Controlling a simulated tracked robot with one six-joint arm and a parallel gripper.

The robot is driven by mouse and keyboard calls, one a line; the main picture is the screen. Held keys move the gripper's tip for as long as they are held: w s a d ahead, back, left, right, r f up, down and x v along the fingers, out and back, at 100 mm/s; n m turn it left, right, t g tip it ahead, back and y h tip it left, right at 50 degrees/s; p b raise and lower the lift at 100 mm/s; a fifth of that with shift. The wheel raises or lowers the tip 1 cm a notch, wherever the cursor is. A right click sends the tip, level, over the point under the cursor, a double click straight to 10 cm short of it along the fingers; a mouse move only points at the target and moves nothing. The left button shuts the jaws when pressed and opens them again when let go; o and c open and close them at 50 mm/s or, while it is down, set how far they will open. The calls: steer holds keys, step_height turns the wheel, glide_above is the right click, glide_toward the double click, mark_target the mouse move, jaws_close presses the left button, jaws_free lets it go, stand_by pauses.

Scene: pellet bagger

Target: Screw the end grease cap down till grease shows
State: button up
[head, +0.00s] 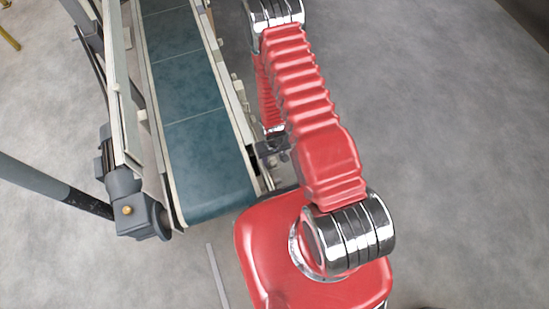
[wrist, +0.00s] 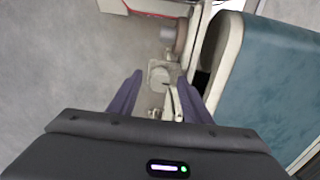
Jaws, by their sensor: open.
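In the wrist view, the two dark fingers of my gripper (wrist: 160,79) stand apart, with nothing seen held between them. I cannot tell whether the block bears the end grease cap, and no grease can be made out. A greyish-brown round part (wrist: 181,38) lies farther up the frame.
The teal conveyor belt (head: 187,90) runs beside my arm, with its rounded end near my base; the belt also fills the right of the wrist view (wrist: 265,85). A grey motor (head: 125,185) with a small brass-coloured knob is on its left. Floor at right is clear.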

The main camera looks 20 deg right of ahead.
steer(key=shift+c, duration=0.7)
steer(key=c, duration=0.9)
steer(key=shift+o, duration=0.4)
steer(key=shift+d, duration=0.25)
steer(key=shift+a, duration=0.15)
steer(key=shift+c, duration=0.6)
steer(key=shift+m, duration=0.3)
steer(key=m, duration=0.4)
steer(key=shift+m, duration=2.6)
steer(key=shift+a, duration=0.1)
